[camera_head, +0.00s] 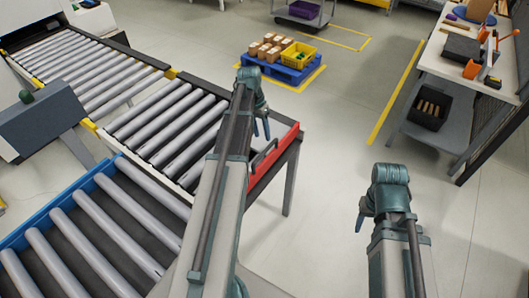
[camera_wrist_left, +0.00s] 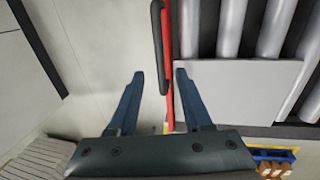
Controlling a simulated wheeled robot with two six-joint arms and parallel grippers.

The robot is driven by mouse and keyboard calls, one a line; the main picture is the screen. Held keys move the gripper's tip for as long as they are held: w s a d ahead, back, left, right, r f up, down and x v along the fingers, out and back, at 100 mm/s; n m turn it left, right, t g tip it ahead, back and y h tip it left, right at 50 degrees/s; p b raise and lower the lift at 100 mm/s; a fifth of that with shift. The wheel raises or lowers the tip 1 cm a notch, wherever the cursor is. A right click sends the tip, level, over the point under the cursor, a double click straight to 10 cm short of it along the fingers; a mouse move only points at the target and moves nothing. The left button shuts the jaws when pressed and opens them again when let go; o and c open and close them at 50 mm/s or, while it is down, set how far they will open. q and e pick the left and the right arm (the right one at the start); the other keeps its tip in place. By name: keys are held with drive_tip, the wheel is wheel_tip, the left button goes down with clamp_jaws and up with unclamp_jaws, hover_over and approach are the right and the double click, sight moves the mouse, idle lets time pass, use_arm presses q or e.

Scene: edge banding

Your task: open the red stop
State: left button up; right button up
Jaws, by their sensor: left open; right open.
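The red stop (camera_head: 285,150) is a red bar across the end of the middle roller conveyor, with a black handle (camera_head: 263,154) on it. In the left wrist view the red stop (camera_wrist_left: 170,22) is seen edge-on as a thin strip, and the handle (camera_wrist_left: 159,50) stands beside it. My left gripper (camera_head: 261,134) is open near the stop; its fingers (camera_wrist_left: 160,73) appear on either side of the handle and the red strip. I cannot tell whether they touch. My left arm covers part of the stop. My right gripper (camera_head: 361,218) is open and empty, away to the right.
Grey rollers (camera_head: 165,125) lie left of the stop. A blue-edged conveyor (camera_head: 85,225) is at the lower left. A blue pallet (camera_head: 283,68) with boxes and a yellow crate stands behind. A workbench (camera_head: 455,70) is at the right. The floor between is clear.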

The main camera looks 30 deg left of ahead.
use_arm(q)
drive_tip(key=b, duration=0.6)
hover_over(265, 160)
drive_tip(key=f, duration=0.6)
drive_tip(key=shift+w+a+f, duration=0.2)
drive_tip(key=shift+a+f, duration=0.05)
drive_tip(key=shift+f, duration=0.15)
drive_tip(key=shift+r, duration=0.1)
clamp_jaws()
